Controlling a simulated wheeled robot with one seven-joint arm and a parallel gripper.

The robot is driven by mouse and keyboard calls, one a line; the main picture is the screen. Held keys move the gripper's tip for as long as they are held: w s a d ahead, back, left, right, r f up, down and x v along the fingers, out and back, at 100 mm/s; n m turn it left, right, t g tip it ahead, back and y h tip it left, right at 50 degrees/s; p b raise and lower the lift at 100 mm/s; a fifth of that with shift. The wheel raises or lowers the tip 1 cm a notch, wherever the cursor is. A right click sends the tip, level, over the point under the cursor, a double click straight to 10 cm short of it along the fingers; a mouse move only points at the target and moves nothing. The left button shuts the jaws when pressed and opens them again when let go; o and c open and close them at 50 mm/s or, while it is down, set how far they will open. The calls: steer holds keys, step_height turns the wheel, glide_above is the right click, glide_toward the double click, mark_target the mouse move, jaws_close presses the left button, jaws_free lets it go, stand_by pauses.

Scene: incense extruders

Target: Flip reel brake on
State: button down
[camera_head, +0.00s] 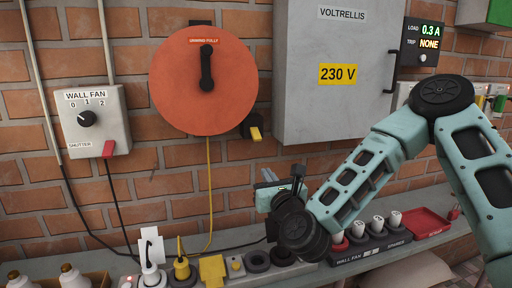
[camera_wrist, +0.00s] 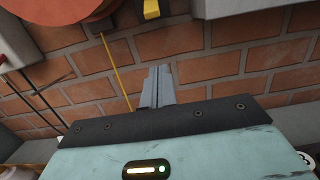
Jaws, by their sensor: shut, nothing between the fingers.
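The orange cable reel (camera_head: 176,90) is on the brick wall, with a black crank handle (camera_head: 206,68) and an "UNWIND FULLY" label. A black block with a yellow lever (camera_head: 255,133) sits at the reel's lower right edge; it looks like the reel brake. The yellow lever also shows at the top of the wrist view (camera_wrist: 151,9). My gripper (camera_head: 268,179) is shut and empty, below the yellow lever and apart from it. In the wrist view its closed fingers (camera_wrist: 157,76) point toward the wall under the lever.
A grey 230 V cabinet (camera_head: 335,110) stands out right of the lever. A fan switch box (camera_head: 92,122) is at left. A yellow cable (camera_head: 210,190) hangs from the reel. A shelf below carries plugs, sockets, a fuse rack (camera_head: 370,252) and a red tray (camera_head: 428,225).

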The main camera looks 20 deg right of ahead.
mark_target(256, 134)
stand_by(0.3)
steer(key=w+r+p, duration=0.4)
steer(key=w, duration=0.4)
steer(key=shift+r+p, duration=0.35)
steer(key=shift+p, duration=0.05)
steer(key=shift+w, duration=0.1)
steer(key=shift+r, duration=0.1)
